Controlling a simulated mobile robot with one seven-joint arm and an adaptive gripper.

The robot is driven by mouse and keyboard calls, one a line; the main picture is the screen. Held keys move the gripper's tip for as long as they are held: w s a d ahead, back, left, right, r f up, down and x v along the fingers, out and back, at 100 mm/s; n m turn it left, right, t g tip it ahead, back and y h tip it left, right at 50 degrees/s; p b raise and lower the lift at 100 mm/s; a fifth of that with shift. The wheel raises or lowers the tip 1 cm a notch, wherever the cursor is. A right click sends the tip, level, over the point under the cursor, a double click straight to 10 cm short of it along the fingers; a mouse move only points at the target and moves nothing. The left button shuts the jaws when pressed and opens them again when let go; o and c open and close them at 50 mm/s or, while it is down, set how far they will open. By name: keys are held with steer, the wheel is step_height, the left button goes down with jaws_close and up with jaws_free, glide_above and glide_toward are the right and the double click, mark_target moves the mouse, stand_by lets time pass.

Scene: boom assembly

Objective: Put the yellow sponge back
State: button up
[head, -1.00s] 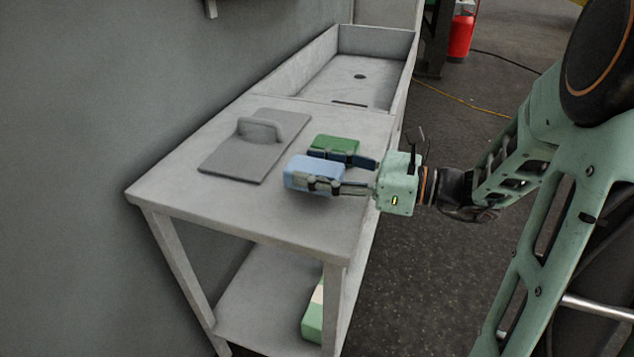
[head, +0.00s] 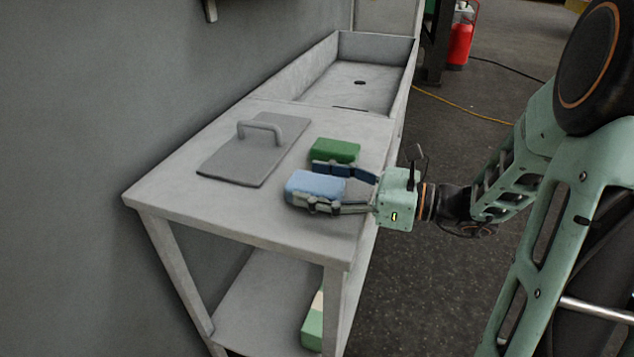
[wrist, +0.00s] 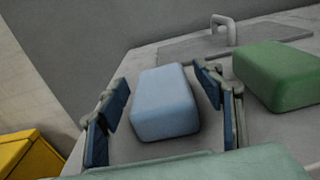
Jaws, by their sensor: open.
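No yellow sponge can be made out in either view. A light blue sponge-like block (head: 316,184) lies on the grey table top near its right edge; the wrist view also shows it (wrist: 165,103). My gripper (head: 313,188) is open, with one finger on each side of the blue block. In the wrist view, gaps show between the block and both fingers (wrist: 163,98). A green block (head: 335,150) lies just behind the blue one, outside the far finger, and appears on the right in the wrist view (wrist: 279,76).
A grey plate with a handle (head: 255,152) lies left of the blocks. Behind is an empty sink basin (head: 350,85). A pale green and white object (head: 313,325) stands on the lower shelf. A yellow box-like thing (wrist: 30,157) shows at the wrist view's lower left.

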steer(key=p+v, duration=0.2)
steer(key=v, duration=1)
steer(key=shift+r, duration=0.1)
